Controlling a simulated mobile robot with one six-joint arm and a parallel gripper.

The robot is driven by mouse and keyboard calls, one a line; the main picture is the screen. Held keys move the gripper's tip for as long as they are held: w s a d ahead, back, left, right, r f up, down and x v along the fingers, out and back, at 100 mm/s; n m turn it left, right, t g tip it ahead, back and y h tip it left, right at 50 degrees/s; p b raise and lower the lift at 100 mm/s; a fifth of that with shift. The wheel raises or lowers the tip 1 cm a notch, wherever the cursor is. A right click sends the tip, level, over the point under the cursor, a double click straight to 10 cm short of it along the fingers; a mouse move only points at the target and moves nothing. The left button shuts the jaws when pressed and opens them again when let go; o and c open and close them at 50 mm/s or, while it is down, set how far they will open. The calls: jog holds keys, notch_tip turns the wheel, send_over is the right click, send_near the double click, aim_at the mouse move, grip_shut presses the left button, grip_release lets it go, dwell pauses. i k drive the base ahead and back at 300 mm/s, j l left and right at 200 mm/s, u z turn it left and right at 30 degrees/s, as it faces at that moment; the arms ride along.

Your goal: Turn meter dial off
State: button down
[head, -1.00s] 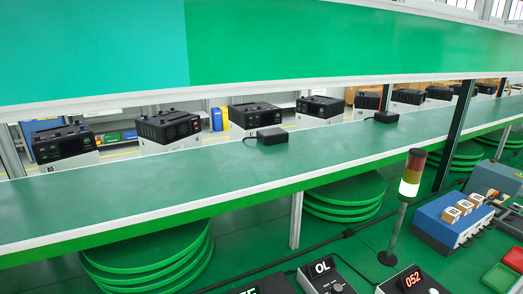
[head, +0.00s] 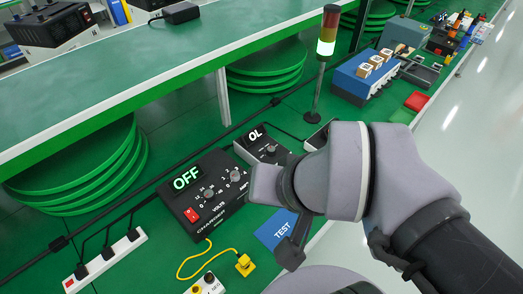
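The meter (head: 256,153) is a dark box with a lit "OL" display, standing on the green bench just beyond the charger. Its small round dial (head: 271,149) shows on its face; its setting is too small to read. My grey arm reaches in from the lower right and covers the bench right of the meter. Dark parts that look like my gripper (head: 293,243) hang below the wrist, over the blue TEST mat (head: 275,229), nearer to me than the meter and apart from it. The fingers cannot be made out clearly.
A charger (head: 200,196) with a lit "OFF" display, knobs and a red switch stands left of my wrist. A yellow cable (head: 190,268) and a power strip (head: 104,262) lie in front. A signal tower (head: 326,45) stands behind. Another dark device (head: 319,136) is partly hidden by my arm.

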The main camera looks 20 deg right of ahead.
aim_at(270, 151)
jog(key=i+l+z, duration=0.15)
jog(key=l, duration=0.2)
jog(key=i+l+z, duration=0.1)
jog(key=l, duration=0.3)
jog(key=i+l+z, duration=0.15)
jog(key=l, duration=0.2)
